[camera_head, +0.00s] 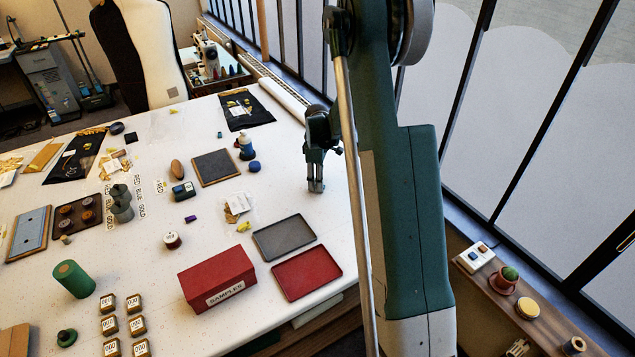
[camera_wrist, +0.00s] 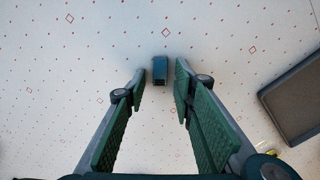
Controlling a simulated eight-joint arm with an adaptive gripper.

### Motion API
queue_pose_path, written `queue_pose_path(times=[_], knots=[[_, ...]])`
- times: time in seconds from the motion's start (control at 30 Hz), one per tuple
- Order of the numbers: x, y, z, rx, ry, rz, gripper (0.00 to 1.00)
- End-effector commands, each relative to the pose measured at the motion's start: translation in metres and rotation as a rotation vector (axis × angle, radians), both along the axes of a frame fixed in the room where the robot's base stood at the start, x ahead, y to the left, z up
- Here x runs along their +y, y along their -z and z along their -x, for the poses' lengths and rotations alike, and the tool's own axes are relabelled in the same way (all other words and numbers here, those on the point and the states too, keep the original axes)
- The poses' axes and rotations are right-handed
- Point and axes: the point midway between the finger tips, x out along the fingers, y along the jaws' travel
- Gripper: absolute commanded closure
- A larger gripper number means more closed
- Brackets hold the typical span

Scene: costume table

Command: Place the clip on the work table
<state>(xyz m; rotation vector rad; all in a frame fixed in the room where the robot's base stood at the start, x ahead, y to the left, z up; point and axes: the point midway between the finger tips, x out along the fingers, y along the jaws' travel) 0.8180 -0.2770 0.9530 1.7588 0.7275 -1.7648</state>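My gripper (camera_head: 316,188) points down over the right side of the white work table (camera_head: 345,290). In the wrist view my gripper (camera_wrist: 159,82) is open, with its green-padded fingers apart. A small dark teal block, which looks like the clip (camera_wrist: 160,69), shows at the gap between the fingertips. Bare space shows on both sides of it, so neither finger touches it. It seems to rest on the speckled table top, but I cannot tell its exact height. I cannot pick it out in the head view, where the fingers or arm may hide it.
A grey tray (camera_head: 284,238) and a red tray (camera_head: 307,273) lie by the front edge, beside a red samples box (camera_head: 217,279). The grey tray also shows at the right of the wrist view (camera_wrist: 297,98). A dark mat (camera_head: 215,167) lies left of my gripper. Table around the fingers is clear.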

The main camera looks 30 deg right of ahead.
Motion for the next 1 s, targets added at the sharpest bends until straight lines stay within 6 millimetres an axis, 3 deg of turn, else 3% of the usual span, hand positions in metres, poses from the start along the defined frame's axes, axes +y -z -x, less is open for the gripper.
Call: queue_pose_path(times=[0.37, 1.0], knots=[[0.0, -0.011, 0.0, 0.0, 0.0, 0.0, 0.74], [0.0, -0.099, 0.0, 0.0, 0.0, 0.0, 0.74]])
